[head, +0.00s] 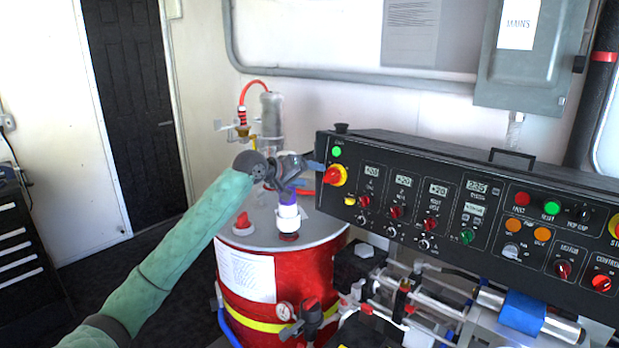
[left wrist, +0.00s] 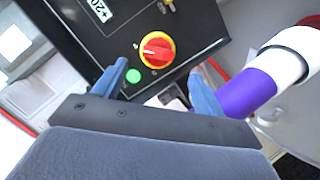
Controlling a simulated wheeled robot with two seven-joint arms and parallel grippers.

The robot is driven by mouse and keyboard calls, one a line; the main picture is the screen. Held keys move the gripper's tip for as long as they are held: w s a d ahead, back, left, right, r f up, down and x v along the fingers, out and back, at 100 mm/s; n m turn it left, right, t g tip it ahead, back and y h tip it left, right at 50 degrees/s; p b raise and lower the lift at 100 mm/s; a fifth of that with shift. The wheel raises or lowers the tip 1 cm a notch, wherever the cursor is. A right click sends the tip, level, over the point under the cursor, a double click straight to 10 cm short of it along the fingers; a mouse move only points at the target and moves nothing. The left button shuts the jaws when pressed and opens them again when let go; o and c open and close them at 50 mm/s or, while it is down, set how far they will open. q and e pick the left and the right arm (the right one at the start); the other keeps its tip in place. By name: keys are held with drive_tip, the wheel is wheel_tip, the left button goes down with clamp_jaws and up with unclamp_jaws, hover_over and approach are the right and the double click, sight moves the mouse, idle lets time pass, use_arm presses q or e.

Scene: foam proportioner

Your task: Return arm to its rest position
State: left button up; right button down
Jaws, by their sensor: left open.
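My left arm, in a green sleeve, reaches in from the left in the head view. Its left gripper (head: 312,178) is just left of the control panel (head: 460,165), above the red drum (head: 245,300). In the left wrist view the two blue fingers of the gripper (left wrist: 160,84) are spread apart with nothing held between them. The red rotary knob on a yellow disc (head: 334,175) lies just beyond the fingertips; it also shows in the left wrist view (left wrist: 156,50). A green light (left wrist: 133,76) shows beside it. My right gripper is not in view.
A purple and white pipe fitting (head: 288,214) stands on the drum lid close beside the gripper. A clear cylinder with a red hose (head: 271,115) rises behind. Metal pipework (head: 430,300) lies below the panel. Free room is left of the drum, before the dark door (head: 130,100).

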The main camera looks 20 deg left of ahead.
use_arm(q)
drive_tip(key=shift+f, duration=0.1)
drive_tip(key=s+d+f+m+g+y, duration=0.1)
drive_tip(key=s+d+f, duration=0.3)
drive_tip(key=s+f, duration=0.5)
drive_tip(key=s+d+f+m+g+y, duration=0.15)
drive_tip(key=s+d+f, duration=0.35)
drive_tip(key=f, duration=0.7)
drive_tip(key=s+d+f+m+g, duration=0.1)
drive_tip(key=s+d+f, duration=0.1)
drive_tip(key=s+f, duration=0.75)
drive_tip(key=s+f+m+g+y, duration=0.15)
drive_tip(key=s+f, duration=0.25)
drive_tip(key=s, duration=0.7)
drive_tip(key=s+f+g+y, duration=0.2)
drive_tip(key=s+f, duration=0.3)
drive_tip(key=s, duration=0.5)
drive_tip(key=s+f+g+y, duration=0.1)
drive_tip(key=s+f, duration=0.3)
drive_tip(key=s, duration=0.7)
drive_tip(key=s+d+f+g, duration=0.1)
drive_tip(key=d+f, duration=0.1)
drive_tip(key=f, duration=1.2)
drive_tip(key=s+d+f+g, duration=0.1)
drive_tip(key=d+f, duration=0.1)
drive_tip(key=f, duration=1.1)
drive_tip(key=shift+d+f+h, duration=0.3)
drive_tip(key=shift+d+f, duration=0.05)
drive_tip(key=shift+d, duration=0.05)
